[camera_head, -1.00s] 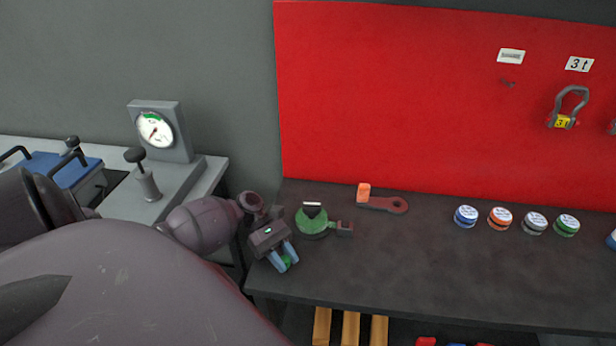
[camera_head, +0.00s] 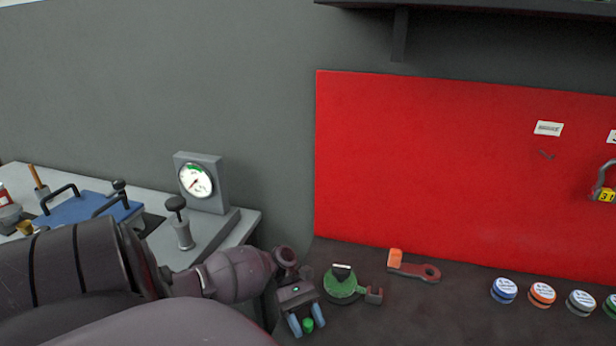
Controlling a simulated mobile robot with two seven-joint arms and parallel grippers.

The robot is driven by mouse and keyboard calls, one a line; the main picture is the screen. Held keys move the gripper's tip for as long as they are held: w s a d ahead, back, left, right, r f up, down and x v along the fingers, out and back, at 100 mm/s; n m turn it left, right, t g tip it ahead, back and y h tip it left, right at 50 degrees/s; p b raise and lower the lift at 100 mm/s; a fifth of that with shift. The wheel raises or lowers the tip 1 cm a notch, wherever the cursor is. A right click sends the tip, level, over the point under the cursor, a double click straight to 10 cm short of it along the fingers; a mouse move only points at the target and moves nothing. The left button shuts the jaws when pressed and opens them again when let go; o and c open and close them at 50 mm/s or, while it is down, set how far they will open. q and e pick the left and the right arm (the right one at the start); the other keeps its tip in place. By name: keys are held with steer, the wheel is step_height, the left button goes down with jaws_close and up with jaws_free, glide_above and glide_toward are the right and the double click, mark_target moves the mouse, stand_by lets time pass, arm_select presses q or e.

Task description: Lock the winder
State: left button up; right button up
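No part is marked as the winder, and I cannot tell for sure which it is. A round green device (camera_head: 343,289) with a dark and white top and a reddish-grey block at its right lies on the dark bench. My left gripper (camera_head: 306,326) is just left of and nearer than it, apart from its disc, pointing down the picture. Its two blue fingers are apart, with a small green piece (camera_head: 308,325) between them. I cannot tell whether they grip it. An orange-tipped lever with a ring end (camera_head: 417,270) lies right of the device. My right gripper is not in view.
A dial gauge (camera_head: 197,181) and a black-knobbed post (camera_head: 181,228) stand on the grey bench at left, by a blue block with black handles (camera_head: 88,211). Several round tins, one blue-lidded (camera_head: 504,290), line the dark bench. A red board (camera_head: 440,170) rises behind.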

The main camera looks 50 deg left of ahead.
arm_select(q)
steer(key=shift+w+a+r, duration=0.1)
steer(key=shift+a+r, duration=0.05)
steer(key=shift+a, duration=0.3)
steer(key=b+v, duration=0.1)
steer(key=v, duration=0.8)
steer(key=shift+w+a, duration=0.1)
steer(key=shift+a, duration=0.3)
steer(key=shift+r, duration=0.1)
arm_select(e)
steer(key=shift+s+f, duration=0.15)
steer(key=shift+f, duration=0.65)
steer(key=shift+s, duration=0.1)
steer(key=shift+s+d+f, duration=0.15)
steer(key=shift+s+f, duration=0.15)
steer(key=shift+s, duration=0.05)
